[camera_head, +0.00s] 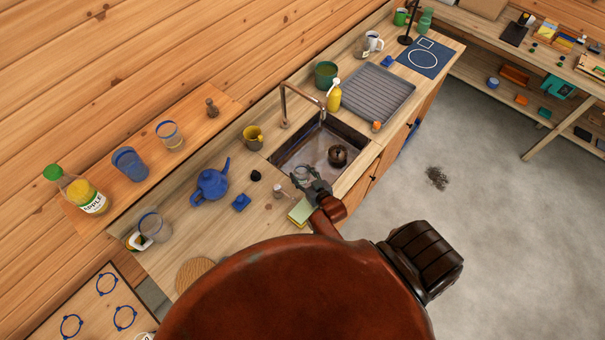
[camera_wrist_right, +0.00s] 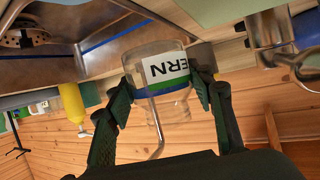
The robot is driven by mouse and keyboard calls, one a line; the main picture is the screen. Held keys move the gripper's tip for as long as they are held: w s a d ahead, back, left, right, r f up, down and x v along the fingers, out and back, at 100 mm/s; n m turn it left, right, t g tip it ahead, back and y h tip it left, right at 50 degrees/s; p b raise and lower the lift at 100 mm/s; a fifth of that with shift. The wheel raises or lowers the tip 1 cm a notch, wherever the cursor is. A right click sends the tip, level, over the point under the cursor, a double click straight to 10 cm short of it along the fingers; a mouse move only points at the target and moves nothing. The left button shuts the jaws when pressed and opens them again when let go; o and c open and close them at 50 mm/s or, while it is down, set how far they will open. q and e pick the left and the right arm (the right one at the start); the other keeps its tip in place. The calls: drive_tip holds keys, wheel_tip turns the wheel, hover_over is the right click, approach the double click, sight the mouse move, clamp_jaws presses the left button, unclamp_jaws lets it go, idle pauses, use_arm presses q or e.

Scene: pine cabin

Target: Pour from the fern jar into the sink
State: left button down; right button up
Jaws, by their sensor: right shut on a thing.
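The fern jar (camera_wrist_right: 160,75) is clear glass with a white, green and blue label, on which "ERN" reads upside down in the right wrist view. My right gripper (camera_wrist_right: 160,98) is shut on it, with a dark finger on each side. In the head view the jar (camera_head: 302,173) is small and partly hidden by my right gripper (camera_head: 312,184), at the near left edge of the sink (camera_head: 296,150). I cannot tell what is inside the jar. The sink holds a dark round object (camera_head: 337,155). My left gripper is not in view.
A faucet (camera_head: 284,104) rises behind the sink. A yellow bottle (camera_head: 334,97) and a grey drying rack (camera_head: 378,92) stand to its right.

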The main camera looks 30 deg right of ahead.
sight(305, 173)
wheel_tip(305, 173, up, 3)
drive_tip(key=p, duration=0.3)
drive_tip(key=shift+r, duration=0.1)
idle(0.3)
